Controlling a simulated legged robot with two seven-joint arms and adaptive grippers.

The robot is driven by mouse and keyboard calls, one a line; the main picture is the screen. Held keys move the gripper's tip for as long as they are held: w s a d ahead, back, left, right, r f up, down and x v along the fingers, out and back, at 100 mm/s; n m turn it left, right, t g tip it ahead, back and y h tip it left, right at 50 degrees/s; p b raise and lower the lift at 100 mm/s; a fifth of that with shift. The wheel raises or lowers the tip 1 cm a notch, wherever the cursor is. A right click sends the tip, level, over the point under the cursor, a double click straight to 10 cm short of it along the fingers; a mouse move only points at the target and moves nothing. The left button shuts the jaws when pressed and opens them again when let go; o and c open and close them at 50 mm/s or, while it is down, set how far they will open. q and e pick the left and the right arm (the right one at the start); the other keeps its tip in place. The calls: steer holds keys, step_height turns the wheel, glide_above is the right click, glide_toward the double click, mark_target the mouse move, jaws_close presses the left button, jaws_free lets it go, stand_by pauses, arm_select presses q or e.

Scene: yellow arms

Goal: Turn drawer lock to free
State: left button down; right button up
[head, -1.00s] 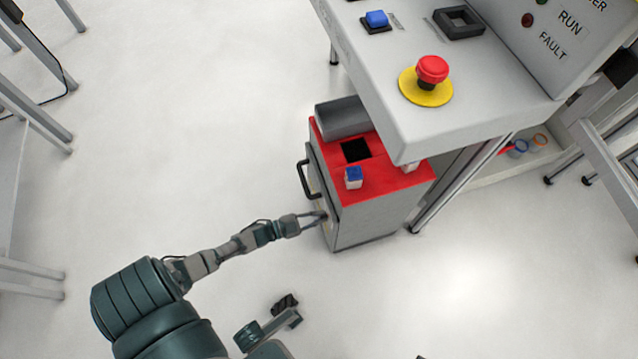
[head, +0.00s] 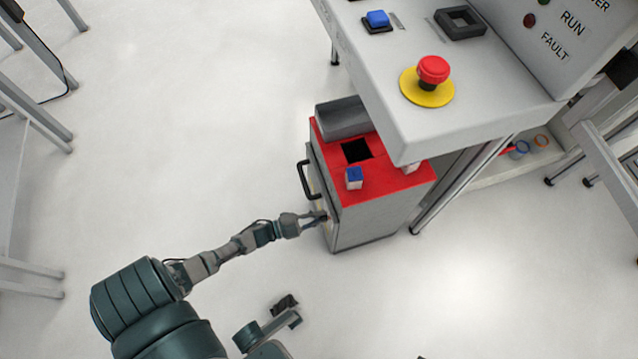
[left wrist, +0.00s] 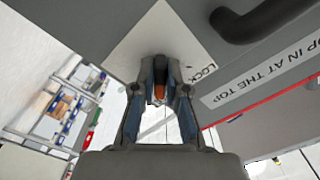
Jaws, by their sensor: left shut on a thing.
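The grey drawer cabinet (head: 365,222) with a red top stands on the floor under the console. Its black drawer handle (head: 306,180) is on its left face. My left gripper (head: 322,217) is at that face, below the handle. In the left wrist view, my left gripper (left wrist: 159,92) is shut on the drawer lock (left wrist: 159,92), an orange-brown part between the fingertips. A white plate (left wrist: 150,45) marked LOCK lies behind it. The fingers hide much of the lock, so I cannot tell its angle.
The console (head: 440,120) with a red emergency button (head: 432,70) overhangs the cabinet. A blue-topped block (head: 354,178) stands on the red top (head: 385,185). Open floor lies left of the cabinet. A table frame (head: 30,110) stands at the far left.

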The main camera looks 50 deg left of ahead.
arm_select(q)
steer(key=shift+f, duration=0.1)
steer(key=c, duration=1.2)
jaws_free()
steer(key=v, duration=1.2)
steer(key=shift+f, duration=0.15)
steer(key=shift+w, duration=0.1)
